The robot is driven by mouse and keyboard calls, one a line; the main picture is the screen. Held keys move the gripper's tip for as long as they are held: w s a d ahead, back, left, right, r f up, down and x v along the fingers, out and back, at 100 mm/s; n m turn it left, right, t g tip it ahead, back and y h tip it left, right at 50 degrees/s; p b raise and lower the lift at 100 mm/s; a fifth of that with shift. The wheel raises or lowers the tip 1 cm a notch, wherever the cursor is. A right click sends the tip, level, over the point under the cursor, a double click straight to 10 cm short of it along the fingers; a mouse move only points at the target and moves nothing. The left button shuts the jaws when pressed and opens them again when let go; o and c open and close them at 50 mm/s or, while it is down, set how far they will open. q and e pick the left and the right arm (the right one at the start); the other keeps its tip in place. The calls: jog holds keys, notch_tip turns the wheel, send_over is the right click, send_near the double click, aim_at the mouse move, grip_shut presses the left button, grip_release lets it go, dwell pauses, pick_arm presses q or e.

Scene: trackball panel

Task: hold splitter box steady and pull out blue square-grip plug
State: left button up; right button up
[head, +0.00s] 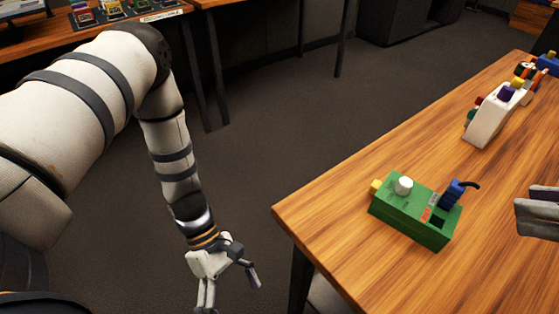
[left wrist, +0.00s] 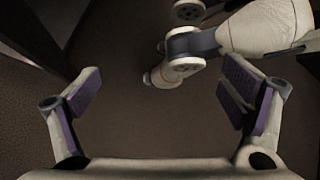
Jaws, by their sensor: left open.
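The green splitter box (head: 400,213) lies on the wooden table near its left edge. It has a white round knob (head: 403,186) on top and a yellow piece at its left end. A blue plug (head: 455,193) with a short black cable sits at its right end; its grip shape is small in view. My left gripper (head: 232,297) hangs off the table, left of and below the box, open and empty; its spread fingers also show in the left wrist view (left wrist: 160,88). My right gripper (head: 537,210) is cut off at the right edge, right of the box, apart from it.
A white box (head: 490,119) with coloured plugs stands farther back on the table (head: 340,225), with more coloured parts behind it. The table's left corner lies between my left gripper and the green box. Another table with small items is at the upper left.

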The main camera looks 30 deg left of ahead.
pick_arm(q)
jog(key=w+a+r+n+t+h, duration=0.25)
jog(key=w+r+t, duration=0.2)
jog(key=w, duration=0.45)
jog(key=w+a+r+n+t+h, duration=0.15)
jog(key=w+r+n+t, duration=0.3)
jog(key=w, duration=0.45)
jog(key=w+r+m+t+h, duration=0.1)
jog(key=w+r+t+h, duration=0.3)
jog(key=r, duration=0.7)
jog(key=m+g+h, duration=0.1)
jog(key=m+g, duration=0.4)
send_near(397, 184)
jog(key=a, duration=0.3)
jog(key=shift+w+a+f, duration=0.1)
jog(key=shift+a+f, duration=0.05)
jog(key=shift+a, duration=0.2)
jog(key=shift+s+d+g, duration=0.2)
jog(key=shift+d+g, duration=0.05)
jog(key=shift+g, duration=0.15)
jog(key=shift+d, duration=0.45)
jog(key=x, duration=1.1)
jog(key=shift+w+d+r, duration=0.1)
jog(key=shift+r, duration=0.15)
